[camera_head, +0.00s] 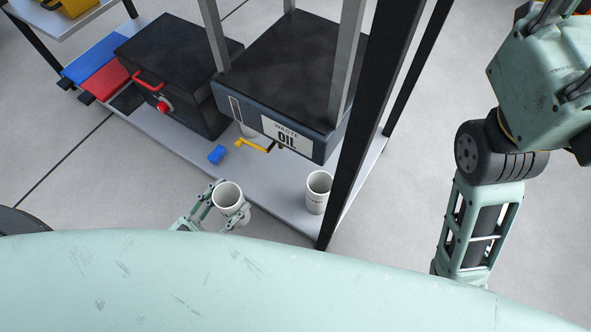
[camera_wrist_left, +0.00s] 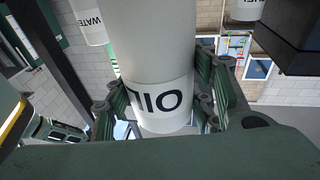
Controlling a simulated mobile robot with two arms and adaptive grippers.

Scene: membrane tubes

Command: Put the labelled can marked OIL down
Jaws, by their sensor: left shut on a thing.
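The white can marked OIL (camera_wrist_left: 160,98) is held between the fingers of my left gripper (camera_wrist_left: 160,112), its label showing upside down in the left wrist view. In the head view the open-topped can (camera_head: 227,193) looks upright at the front edge of the grey shelf (camera_head: 285,195). My left gripper (camera_head: 222,205) is shut around it. I cannot tell whether its base touches the shelf. My right arm hangs at the right; its gripper is not in view.
Another white can (camera_head: 318,192) stands on the shelf to the right, by the black post (camera_head: 362,120). A dark WASTE OIL box (camera_head: 285,80) with a yellow tap (camera_head: 252,145) stands behind. A small blue object (camera_head: 216,154) lies nearby. A can marked WATER (camera_wrist_left: 91,24) shows in the wrist view.

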